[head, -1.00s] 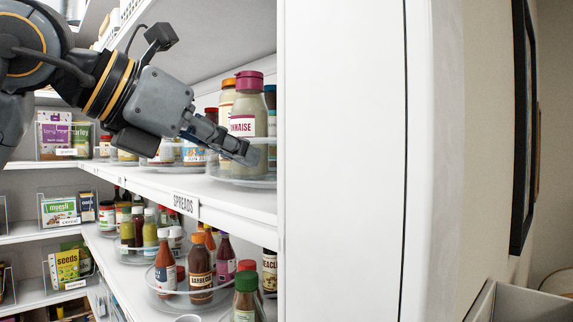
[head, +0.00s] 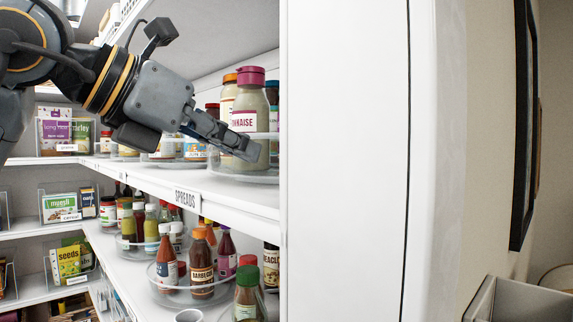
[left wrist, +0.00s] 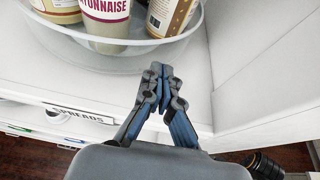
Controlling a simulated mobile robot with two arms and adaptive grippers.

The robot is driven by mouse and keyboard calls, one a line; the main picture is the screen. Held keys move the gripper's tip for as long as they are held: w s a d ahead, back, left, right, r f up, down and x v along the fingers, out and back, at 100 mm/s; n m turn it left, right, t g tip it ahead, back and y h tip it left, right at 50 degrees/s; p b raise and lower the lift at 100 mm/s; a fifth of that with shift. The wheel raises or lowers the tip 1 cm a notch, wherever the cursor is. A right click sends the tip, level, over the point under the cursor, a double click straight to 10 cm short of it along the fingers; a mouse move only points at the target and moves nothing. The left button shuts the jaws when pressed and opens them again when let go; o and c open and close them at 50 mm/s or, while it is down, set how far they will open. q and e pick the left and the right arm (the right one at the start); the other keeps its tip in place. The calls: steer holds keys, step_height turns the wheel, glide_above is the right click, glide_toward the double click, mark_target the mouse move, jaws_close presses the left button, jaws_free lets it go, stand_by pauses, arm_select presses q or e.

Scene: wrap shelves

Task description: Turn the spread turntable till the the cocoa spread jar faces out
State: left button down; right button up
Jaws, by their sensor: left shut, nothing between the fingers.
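A clear round turntable (head: 245,177) stands on the shelf beside the SPREADS label (head: 187,198); its rim also shows in the left wrist view (left wrist: 130,47). It carries a mayonnaise jar (head: 250,90) with a magenta lid, which faces out, and other jars behind and beside it. In the left wrist view a jar with a tan and brown label (left wrist: 172,14) stands right of the mayonnaise. I cannot make out which jar is the cocoa spread. My left gripper (head: 252,153) is shut and empty, its fingertips close to the turntable's front rim; contact is unclear. My right gripper is out of view.
A white upright panel (head: 345,160) stands close to the right of the turntable. More turntables with jars line the shelf further back. The shelf below holds sauce bottles (head: 201,262) on turntables. Bare shelf front (left wrist: 60,85) lies before the turntable.

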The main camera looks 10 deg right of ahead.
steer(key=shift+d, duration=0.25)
arm_select(q)
steer(key=shift+w, duration=0.1)
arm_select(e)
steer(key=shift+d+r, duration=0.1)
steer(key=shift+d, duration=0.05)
arm_select(q)
steer(key=shift+w+d+p, duration=0.3)
steer(key=shift+w+p, duration=0.15)
steer(key=shift+w, duration=0.25)
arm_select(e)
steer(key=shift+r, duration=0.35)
arm_select(q)
steer(key=shift+w+a, duration=0.1)
steer(key=shift+a, duration=0.05)
steer(key=shift+w+a, duration=0.3)
steer(key=shift+a, duration=0.35)
steer(key=shift+w+a, duration=0.15)
steer(key=shift+a, duration=0.15)
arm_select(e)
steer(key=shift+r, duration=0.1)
